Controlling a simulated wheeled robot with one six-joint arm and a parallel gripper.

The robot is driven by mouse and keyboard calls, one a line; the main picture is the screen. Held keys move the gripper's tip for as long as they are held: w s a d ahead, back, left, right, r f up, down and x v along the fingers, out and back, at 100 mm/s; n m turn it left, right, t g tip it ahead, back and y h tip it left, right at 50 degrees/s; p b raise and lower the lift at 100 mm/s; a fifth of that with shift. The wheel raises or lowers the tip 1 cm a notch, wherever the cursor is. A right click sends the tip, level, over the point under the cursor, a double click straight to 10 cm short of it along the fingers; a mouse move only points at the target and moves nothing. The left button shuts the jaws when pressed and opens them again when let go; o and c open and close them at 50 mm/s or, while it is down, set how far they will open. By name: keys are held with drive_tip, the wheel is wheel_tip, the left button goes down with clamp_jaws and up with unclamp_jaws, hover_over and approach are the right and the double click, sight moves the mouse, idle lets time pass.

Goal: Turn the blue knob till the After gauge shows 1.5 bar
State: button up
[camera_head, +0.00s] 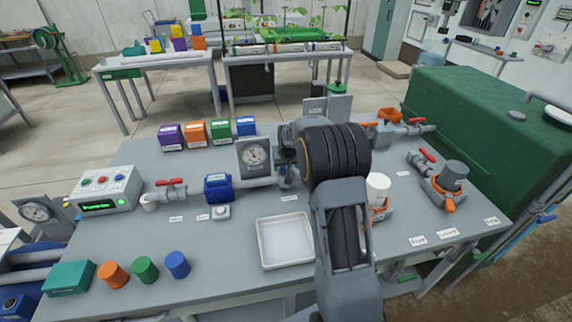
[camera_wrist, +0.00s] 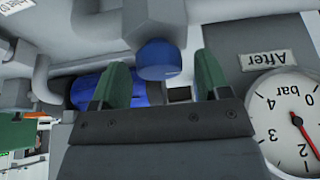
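The blue knob (camera_wrist: 158,60) shows in the wrist view, on the end of a grey pipe-like part. My gripper (camera_wrist: 161,72) is open, with a green finger on either side of the knob and a gap on each side. The After gauge (camera_wrist: 290,135) is at the right of the wrist view, upside down and partly cut off. My arm hides the knob there.
Pipes with a red-handled valve (camera_head: 171,184) and a blue device (camera_head: 218,187) stand to the left. Several coloured blocks line the table's edges.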

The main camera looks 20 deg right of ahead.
drive_tip(key=v, duration=1.4)
drive_tip(key=shift+b, duration=0.3)
drive_tip(key=shift+f, duration=0.1)
drive_tip(key=s+a+n, duration=0.1)
drive_tip(key=s+a, duration=0.2)
drive_tip(key=s, duration=0.5)
drive_tip(key=s+a+p, duration=0.1)
drive_tip(key=s+a, duration=0.3)
drive_tip(key=s, duration=0.4)
drive_tip(key=s+a+n+y+p, duration=0.1)
drive_tip(key=s+a, duration=0.3)
drive_tip(key=s, duration=0.5)
drive_tip(key=shift+a+f+n+g, duration=0.15)
drive_tip(key=shift+f+n+g, duration=0.15)
drive_tip(key=shift+f+g, duration=0.1)
drive_tip(key=shift+s, duration=0.1)
